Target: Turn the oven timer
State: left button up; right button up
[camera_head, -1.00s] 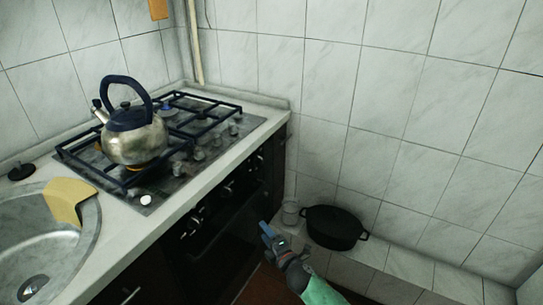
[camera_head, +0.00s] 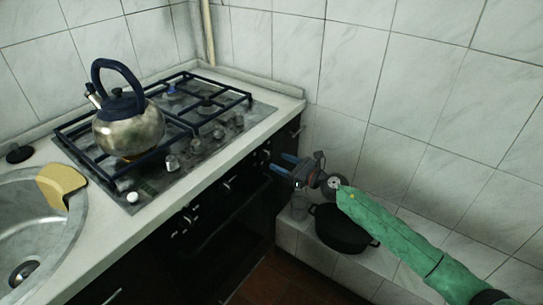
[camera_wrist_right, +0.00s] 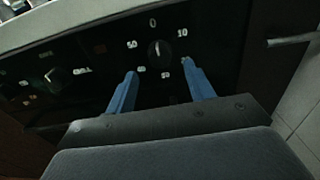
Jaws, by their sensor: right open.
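The oven timer (camera_wrist_right: 158,52) is a dark knob on the black oven panel, with white numbers around it and 0 at the top. It shows in the right wrist view, just beyond and between the two blue fingertips of my right gripper (camera_wrist_right: 161,68). The fingers are apart, with nothing between them, and do not appear to touch the knob. In the head view my right gripper (camera_head: 280,165) is at the right end of the oven front, its fingers pointing at the panel. My left gripper is not in view.
Another oven knob (camera_wrist_right: 55,75) is left of the timer. Above the oven are the gas hob (camera_head: 205,125) and a steel kettle (camera_head: 130,134). A black pot (camera_head: 340,232) stands on a tiled ledge below my right arm. A sink (camera_head: 40,235) is at left.

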aim_at(269, 157)
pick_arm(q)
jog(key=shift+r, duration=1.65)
pick_arm(e)
jog(key=shift+x, duration=2.8)
pick_arm(q)
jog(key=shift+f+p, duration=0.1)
jog(key=shift+p, duration=0.2)
pick_arm(e)
jog(key=c, duration=0.9)
